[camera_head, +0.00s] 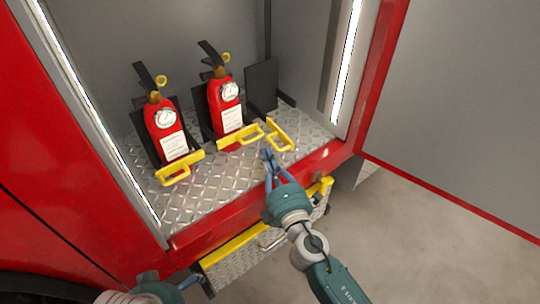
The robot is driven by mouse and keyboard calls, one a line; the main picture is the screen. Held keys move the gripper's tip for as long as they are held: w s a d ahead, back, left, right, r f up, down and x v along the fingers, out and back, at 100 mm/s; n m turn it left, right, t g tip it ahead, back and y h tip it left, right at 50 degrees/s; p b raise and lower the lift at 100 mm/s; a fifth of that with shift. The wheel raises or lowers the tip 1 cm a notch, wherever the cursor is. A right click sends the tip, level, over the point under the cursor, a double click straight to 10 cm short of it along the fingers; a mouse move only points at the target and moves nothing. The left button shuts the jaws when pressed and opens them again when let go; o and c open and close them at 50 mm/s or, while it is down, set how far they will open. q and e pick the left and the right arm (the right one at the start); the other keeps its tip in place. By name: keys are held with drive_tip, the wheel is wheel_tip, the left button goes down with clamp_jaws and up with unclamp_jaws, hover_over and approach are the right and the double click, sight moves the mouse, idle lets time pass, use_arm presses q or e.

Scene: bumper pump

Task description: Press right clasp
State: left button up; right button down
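Two red fire extinguishers stand upright in black holders on the metal floor of an open compartment, a left one (165,128) and a right one (226,105). A yellow clasp (180,167) crosses the front of the left extinguisher. Another yellow clasp (240,138) is at the base of the right one. A third yellow clasp (281,135) lies at an angle farther right, before an empty black holder (262,84). My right gripper (268,154) looks shut and empty, its tips just below and between the two right clasps. My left gripper (182,284) is at the bottom edge, mostly cut off.
The compartment has a red front sill (215,223) and bright light strips on both sides. A yellow-edged step (240,245) hangs below the sill. A large grey door (460,110) with a red edge stands open on the right.

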use_arm(q)
drive_tip(key=shift+a, duration=0.15)
use_arm(e)
drive_tip(key=shift+d, duration=0.15)
use_arm(q)
drive_tip(key=shift+a, duration=0.15)
use_arm(e)
drive_tip(key=shift+d+n+y, duration=0.3)
drive_tip(key=shift+n+y, duration=0.1)
drive_tip(key=shift+y, duration=0.2)
